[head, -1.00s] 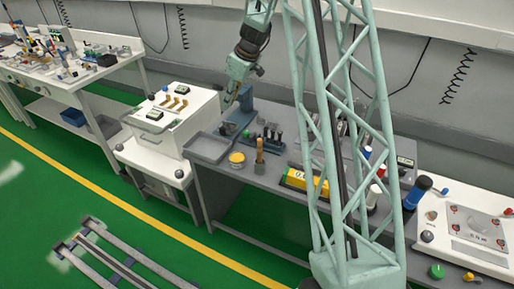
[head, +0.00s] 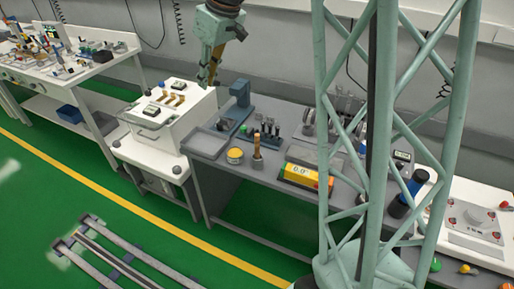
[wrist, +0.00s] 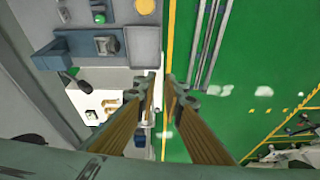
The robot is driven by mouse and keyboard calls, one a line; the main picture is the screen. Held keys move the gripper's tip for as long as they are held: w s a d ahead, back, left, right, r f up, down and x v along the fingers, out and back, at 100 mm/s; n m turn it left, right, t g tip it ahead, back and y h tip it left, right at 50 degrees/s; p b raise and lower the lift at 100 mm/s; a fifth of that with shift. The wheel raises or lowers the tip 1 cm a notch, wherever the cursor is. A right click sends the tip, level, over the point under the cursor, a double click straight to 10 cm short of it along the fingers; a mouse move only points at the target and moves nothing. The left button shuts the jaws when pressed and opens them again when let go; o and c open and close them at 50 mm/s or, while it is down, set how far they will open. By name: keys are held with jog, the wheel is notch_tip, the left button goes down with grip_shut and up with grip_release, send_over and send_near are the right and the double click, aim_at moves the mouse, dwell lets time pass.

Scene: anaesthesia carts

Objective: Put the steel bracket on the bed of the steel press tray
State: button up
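My gripper (head: 209,80) hangs above the back right part of the white cart. In the wrist view its two fingers (wrist: 161,78) are apart, with nothing between the tips. A shallow grey tray (head: 206,145), which may be the press tray, lies on the left end of the grey bench. It also shows in the wrist view (wrist: 145,45). A blue-grey press (head: 239,98) stands behind it. I cannot single out a steel bracket. Several small brass-coloured brackets (head: 175,100) lie on the white cart's top, partly visible in the wrist view (wrist: 109,106).
The white cart (head: 150,128) adjoins the grey bench. A yellow tin (head: 235,156), a wooden-handled tool (head: 257,147) and a yellow meter (head: 305,176) stand right of the tray. My lattice column crosses the right side. A white table (head: 100,85) is at far left.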

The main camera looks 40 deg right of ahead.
jog(key=s+a+r+m, duration=0.1)
jog(key=s+a+r, duration=0.25)
jog(key=s, duration=0.35)
jog(key=s+a+r, duration=0.3)
jog(key=s+r, duration=0.1)
jog(key=s, duration=0.3)
jog(key=s+a+r+m, duration=0.1)
jog(key=s+a+r, duration=0.2)
jog(key=s, duration=0.3)
jog(key=s+a+m+h, duration=0.2)
jog(key=s+a, duration=0.1)
jog(key=s, duration=2.2)
jog(key=shift+s+f, duration=0.2)
jog(key=shift+f, duration=0.05)
jog(key=shift+w+d+r, duration=0.1)
